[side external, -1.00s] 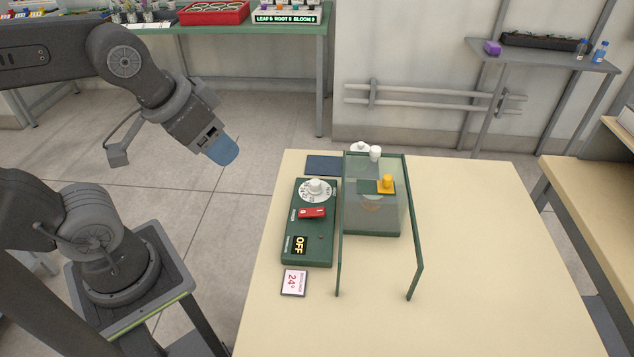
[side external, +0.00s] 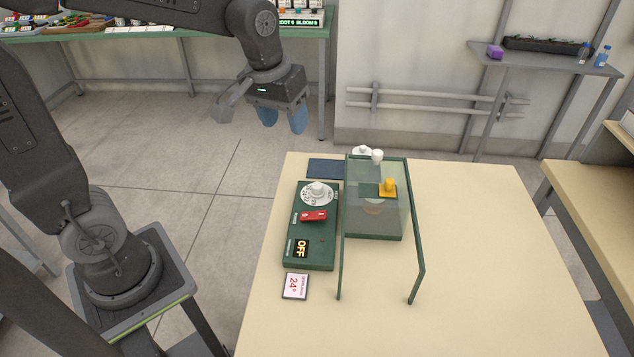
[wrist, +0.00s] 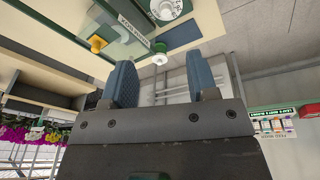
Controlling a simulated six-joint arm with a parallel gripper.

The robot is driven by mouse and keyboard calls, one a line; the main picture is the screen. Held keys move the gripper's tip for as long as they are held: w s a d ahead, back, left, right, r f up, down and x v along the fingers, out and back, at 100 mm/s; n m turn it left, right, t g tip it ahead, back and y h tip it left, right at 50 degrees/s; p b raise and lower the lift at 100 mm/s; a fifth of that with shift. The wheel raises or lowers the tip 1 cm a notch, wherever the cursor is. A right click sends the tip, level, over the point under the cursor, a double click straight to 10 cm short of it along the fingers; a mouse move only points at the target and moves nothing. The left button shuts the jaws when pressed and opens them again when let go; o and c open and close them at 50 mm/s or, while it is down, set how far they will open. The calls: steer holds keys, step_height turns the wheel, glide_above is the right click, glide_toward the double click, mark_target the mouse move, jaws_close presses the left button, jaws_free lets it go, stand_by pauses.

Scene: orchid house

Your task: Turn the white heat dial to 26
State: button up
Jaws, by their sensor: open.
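The white heat dial (side external: 318,191) sits at the far end of a green control box (side external: 318,256) on the table. Numbers ring its white face; its exact setting is too small to read. The box also has a red switch (side external: 313,215) and a display (side external: 301,248) reading OFF. A small card (side external: 295,286) in front of the box reads 24. My gripper (side external: 284,118) is open and empty, in the air beyond the table's far left corner, apart from the dial. In the wrist view its two blue fingers (wrist: 165,85) are spread, and a white round dial (wrist: 166,9) shows at the top.
A clear panel with a green frame (side external: 418,240) stands right of the control box, around a green base with a yellow knob (side external: 389,186). White knobs (side external: 377,156) stand at its far end. A dark blue mat (side external: 324,168) lies behind the box. The table's right side is clear.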

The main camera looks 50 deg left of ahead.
mark_target(317, 184)
steer(key=w+a+f+n+g, duration=0.2)
steer(key=w+a+f+n, duration=0.1)
steer(key=w+f, duration=0.6)
steer(key=f, duration=1.3)
steer(key=shift+w+d+f, duration=0.2)
steer(key=shift+d, duration=0.1)
steer(key=c, duration=0.9)
